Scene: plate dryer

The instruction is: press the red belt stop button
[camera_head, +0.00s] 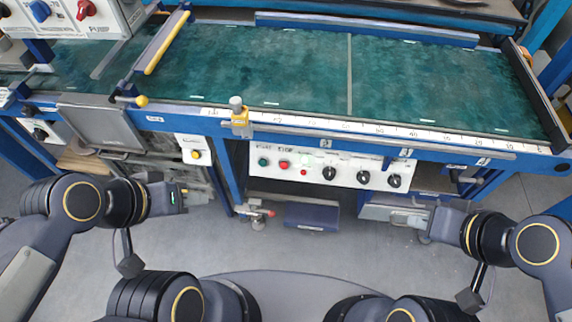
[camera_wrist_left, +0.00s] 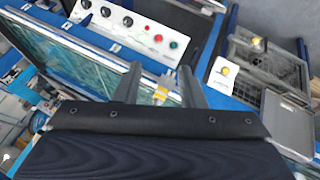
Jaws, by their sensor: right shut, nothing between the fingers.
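The white control panel (camera_head: 318,184) below the belt's front edge carries a red button (camera_head: 284,164), with a green button (camera_head: 264,162) to its left. The red button also shows in the left wrist view (camera_wrist_left: 173,45), beyond the fingers. My left gripper (camera_head: 184,197) is left of the panel and lower in the picture, apart from the button. Its two fingers stand apart with nothing between them in the left wrist view (camera_wrist_left: 158,88). My right gripper (camera_head: 422,225) is shut and empty, right of the panel and lower in the picture, near a grey housing.
A small red light or button (camera_head: 304,172) and black knobs (camera_head: 329,174) share the panel. The green belt (camera_head: 250,65) runs above it. A yellow button (camera_head: 195,155) sits on a separate plate at left. A blue post (camera_head: 229,172) stands between my left gripper and the panel.

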